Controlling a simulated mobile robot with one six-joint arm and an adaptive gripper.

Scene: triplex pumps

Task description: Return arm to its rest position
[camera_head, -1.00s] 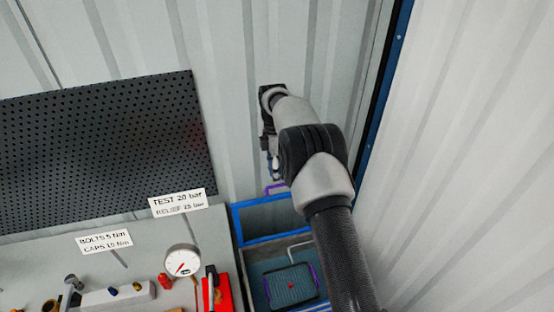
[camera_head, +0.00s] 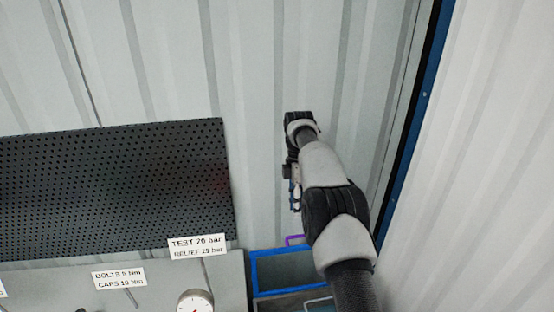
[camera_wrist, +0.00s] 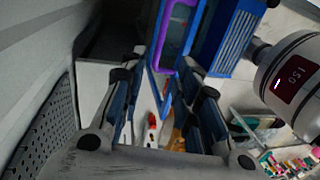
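My arm reaches up in front of the corrugated wall in the head view, with the wrist bent over. My gripper (camera_head: 295,195) hangs down from it, partly hidden by the wrist and small in that view. In the wrist view my gripper (camera_wrist: 160,80) shows two dark blue-black fingers set apart, with nothing held between them. Past the gap, a purple handle (camera_wrist: 162,45) and a blue frame show, apart from the fingers as far as I can tell.
A blue-edged bin (camera_head: 283,252) stands low under my gripper. A black pegboard (camera_head: 110,190) and a bench with labels (camera_head: 197,247) and a gauge (camera_head: 195,303) are at left. A blue wall post (camera_head: 420,110) is at right. Blurred red and orange items (camera_wrist: 152,122) show below.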

